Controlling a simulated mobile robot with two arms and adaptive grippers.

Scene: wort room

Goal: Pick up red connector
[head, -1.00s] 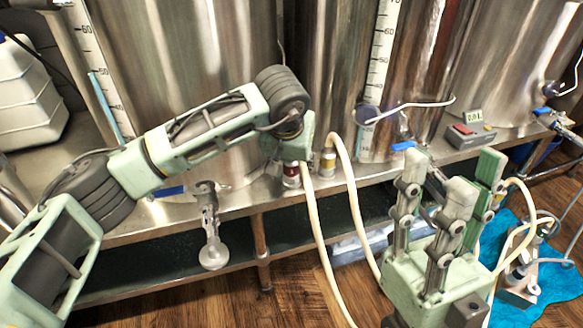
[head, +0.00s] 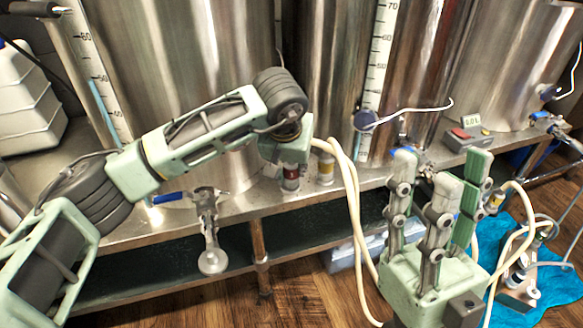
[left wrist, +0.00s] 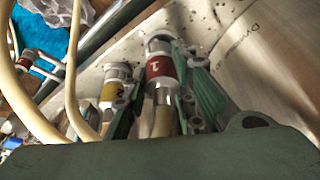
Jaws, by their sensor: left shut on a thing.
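The red connector (head: 291,173) is a metal coupling with a red band, in front of the steel tank at the shelf's front edge. In the left wrist view its red band (left wrist: 160,68) carries a "1". My left gripper (left wrist: 165,108) is shut on it, with green fingers on both sides. In the head view my left gripper (head: 288,150) hides the connector's upper part. Whether the connector touches the shelf is unclear. My right gripper (head: 440,195) is at the right with its fingers upward, apart and empty.
A yellow-banded connector (head: 325,166) stands close to the right of the red one. Pale hoses (head: 358,225) hang over the shelf edge. A valve with a blue handle (head: 206,215) juts out at the left. A control box (head: 468,133) sits on the shelf (head: 235,207) at the right.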

